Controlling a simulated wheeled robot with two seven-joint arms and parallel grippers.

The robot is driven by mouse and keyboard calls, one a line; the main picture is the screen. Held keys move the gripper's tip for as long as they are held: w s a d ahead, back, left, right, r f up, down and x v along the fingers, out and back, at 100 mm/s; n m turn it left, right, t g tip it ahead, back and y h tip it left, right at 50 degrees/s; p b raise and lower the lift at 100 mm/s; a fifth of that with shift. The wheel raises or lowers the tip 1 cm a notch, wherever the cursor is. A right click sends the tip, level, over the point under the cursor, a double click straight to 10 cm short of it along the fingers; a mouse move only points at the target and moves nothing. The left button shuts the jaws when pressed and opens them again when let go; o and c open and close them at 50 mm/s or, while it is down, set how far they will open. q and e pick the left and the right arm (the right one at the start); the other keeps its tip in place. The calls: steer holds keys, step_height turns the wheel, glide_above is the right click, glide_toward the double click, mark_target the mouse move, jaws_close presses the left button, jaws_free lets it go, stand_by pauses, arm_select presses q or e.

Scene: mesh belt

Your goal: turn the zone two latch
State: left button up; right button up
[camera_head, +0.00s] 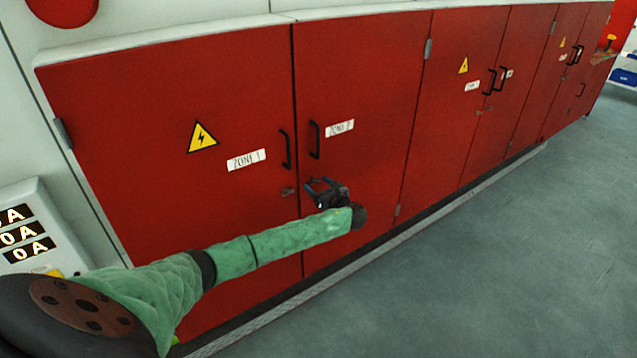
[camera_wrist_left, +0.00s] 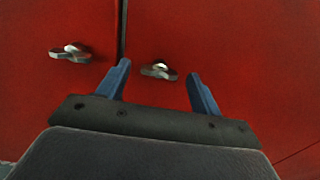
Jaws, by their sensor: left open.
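The zone two latch (camera_wrist_left: 159,71) is a small metal latch on the red door right of the seam. In the wrist view it shows between my left gripper's two blue fingertips, with space on both sides. In the head view my gripper seems to hide it. My left gripper (camera_head: 318,188) is open in front of the ZONE 2 door (camera_head: 372,90), below its black handle (camera_head: 315,139). I cannot tell how far the fingertips are from the latch. My right gripper is not in view.
The ZONE 1 door (camera_head: 160,90) is to the left, with its own latch (camera_head: 288,191), also in the wrist view (camera_wrist_left: 70,52), and black handle (camera_head: 286,148). More red doors (camera_head: 462,100) run to the right. The grey floor (camera_head: 470,260) in front is clear.

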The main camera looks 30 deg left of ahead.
arm_select(q)
steer(key=shift+a, duration=0.15)
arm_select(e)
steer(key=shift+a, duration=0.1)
